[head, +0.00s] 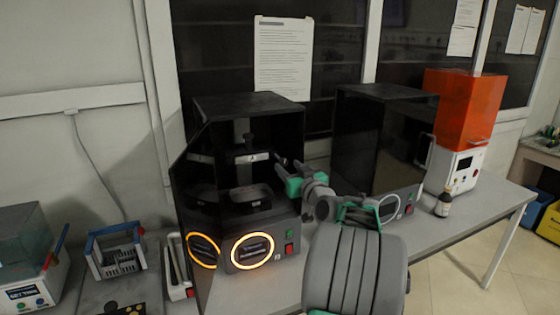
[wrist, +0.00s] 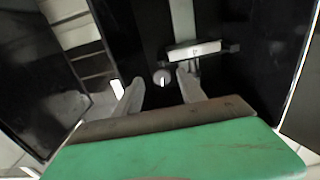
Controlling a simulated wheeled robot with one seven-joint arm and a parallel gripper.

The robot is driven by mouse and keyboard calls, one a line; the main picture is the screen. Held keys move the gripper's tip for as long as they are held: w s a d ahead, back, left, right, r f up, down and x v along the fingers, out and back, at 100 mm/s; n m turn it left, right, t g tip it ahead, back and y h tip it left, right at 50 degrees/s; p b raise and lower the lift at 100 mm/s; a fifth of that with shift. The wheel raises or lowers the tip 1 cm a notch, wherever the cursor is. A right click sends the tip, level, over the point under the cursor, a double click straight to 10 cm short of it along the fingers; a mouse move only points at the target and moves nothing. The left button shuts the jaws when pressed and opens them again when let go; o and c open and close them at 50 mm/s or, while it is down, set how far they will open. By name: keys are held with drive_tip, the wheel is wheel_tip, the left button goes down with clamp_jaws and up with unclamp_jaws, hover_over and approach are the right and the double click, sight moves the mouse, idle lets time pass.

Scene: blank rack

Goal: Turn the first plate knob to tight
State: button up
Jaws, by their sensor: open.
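The first printer (head: 240,108) is a black box with its door swung open and a lit orange ring on its front. Inside is a labelled plate holder (head: 252,158) on an upright column; the holder also shows in the wrist view (wrist: 196,51). A small round grey knob (wrist: 162,76) with a pale line mark lies between my fingertips in the wrist view. In the head view my gripper hides it. My gripper (head: 281,162) reaches into the right side of the printer's opening. Its fingers are apart on either side of the knob, and contact cannot be told.
The open door (head: 192,215) stands at the left. A blue-grey basket (head: 116,257) is at the lower left.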

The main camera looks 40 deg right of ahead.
sight(280, 158)
drive_tip(key=p+x, duration=0.1)
drive_tip(key=x, duration=0.5)
drive_tip(key=shift+w+p, duration=0.35)
drive_tip(key=shift+p, duration=0.05)
drive_tip(key=shift+c, duration=0.2)
clamp_jaws()
